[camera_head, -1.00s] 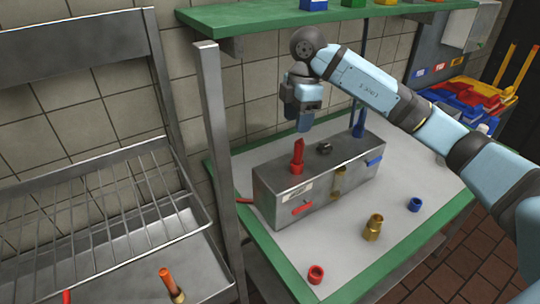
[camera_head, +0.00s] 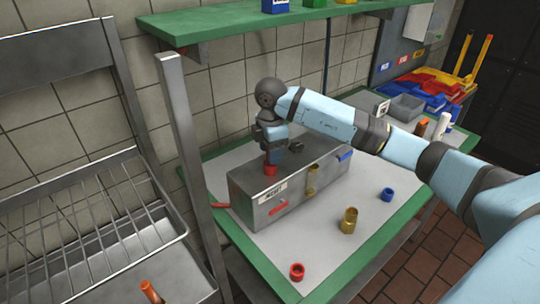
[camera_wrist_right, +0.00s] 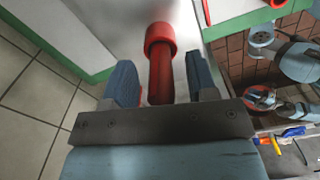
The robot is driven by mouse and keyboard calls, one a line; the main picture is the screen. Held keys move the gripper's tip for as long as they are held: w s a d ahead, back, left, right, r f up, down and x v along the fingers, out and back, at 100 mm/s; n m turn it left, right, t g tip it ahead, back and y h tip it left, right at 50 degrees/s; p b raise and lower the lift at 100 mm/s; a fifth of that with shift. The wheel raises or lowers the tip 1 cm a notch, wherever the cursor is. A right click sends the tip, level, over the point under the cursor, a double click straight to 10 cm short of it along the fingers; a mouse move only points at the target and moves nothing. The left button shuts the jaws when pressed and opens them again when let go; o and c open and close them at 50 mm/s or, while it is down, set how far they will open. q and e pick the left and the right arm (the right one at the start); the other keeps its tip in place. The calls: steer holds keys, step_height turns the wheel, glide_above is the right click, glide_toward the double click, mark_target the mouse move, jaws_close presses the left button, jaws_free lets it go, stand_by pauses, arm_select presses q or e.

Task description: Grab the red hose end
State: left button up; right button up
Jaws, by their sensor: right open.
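The red hose end (camera_head: 270,170) stands upright on top of the grey metal box (camera_head: 243,192), near its left end. In the head view its upper part is hidden by my right gripper (camera_head: 273,156). In the right wrist view the red hose end (camera_wrist_right: 160,75) lies between the two blue fingers of my right gripper (camera_wrist_right: 160,62), with a visible gap on each side. The right gripper is open, pointing down around the hose end, and does not visibly touch it.
A small dark fitting (camera_head: 296,147) sits on the box beside the gripper. A brass fitting (camera_head: 349,221), a blue ring (camera_head: 387,194) and a red ring (camera_head: 297,271) stand on the bench. A green shelf (camera_head: 225,22) hangs above. A metal post (camera_head: 185,150) rises at left.

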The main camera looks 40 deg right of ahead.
steer(key=shift+f, duration=0.9)
steer(key=shift+c, duration=0.4)
jaws_close()
steer(key=shift+r, duration=0.1)
